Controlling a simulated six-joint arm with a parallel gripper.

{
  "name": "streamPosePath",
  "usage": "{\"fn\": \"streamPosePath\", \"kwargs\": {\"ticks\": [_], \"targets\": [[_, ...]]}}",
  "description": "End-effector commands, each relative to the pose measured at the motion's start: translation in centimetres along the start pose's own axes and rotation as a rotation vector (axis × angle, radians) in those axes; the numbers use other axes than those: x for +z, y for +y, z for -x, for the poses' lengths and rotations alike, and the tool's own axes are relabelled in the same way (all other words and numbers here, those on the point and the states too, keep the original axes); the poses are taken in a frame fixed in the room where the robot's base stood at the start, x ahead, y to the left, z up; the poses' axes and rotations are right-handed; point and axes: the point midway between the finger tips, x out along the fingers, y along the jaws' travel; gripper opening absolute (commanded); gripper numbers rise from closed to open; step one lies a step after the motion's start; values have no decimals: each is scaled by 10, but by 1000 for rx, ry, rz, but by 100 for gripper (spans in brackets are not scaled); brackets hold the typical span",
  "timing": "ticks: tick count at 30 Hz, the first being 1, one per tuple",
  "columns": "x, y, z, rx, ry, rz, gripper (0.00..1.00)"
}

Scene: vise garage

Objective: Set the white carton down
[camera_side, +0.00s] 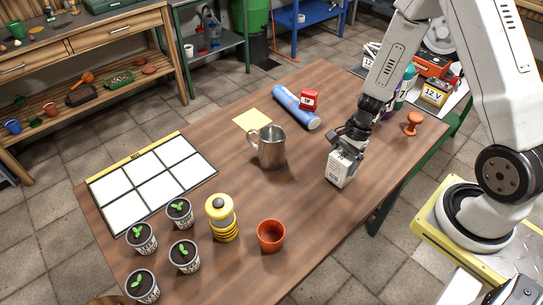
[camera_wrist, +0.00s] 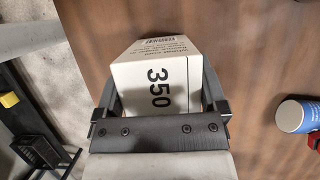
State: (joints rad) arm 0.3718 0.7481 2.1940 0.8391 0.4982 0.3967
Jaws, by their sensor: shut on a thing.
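The white carton (camera_side: 340,170) is at the right side of the wooden table (camera_side: 285,205), near its edge. My gripper (camera_side: 349,150) reaches down from above and is shut on the carton's upper part. In the wrist view, the carton (camera_wrist: 158,85) shows the number 350 and small print, and sits between the two fingers of my gripper (camera_wrist: 160,105). The carton looks slightly tilted in the side view. I cannot tell whether its bottom touches the table.
A steel mug (camera_side: 271,148) stands left of the carton. Bare wood lies around the carton.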

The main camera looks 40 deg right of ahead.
Motion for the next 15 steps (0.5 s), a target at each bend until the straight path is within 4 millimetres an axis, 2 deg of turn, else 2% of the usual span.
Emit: {"fn": "streamPosePath", "kwargs": {"ticks": [9, 10, 11, 15], "targets": [[-1, 0, -2, 0, -1, 0, 4], [-1, 0, -3, 0, 0, -1, 94], [-1, 0, -2, 0, 0, 0, 100], [-1, 0, -2, 0, 0, 0, 100]]}}
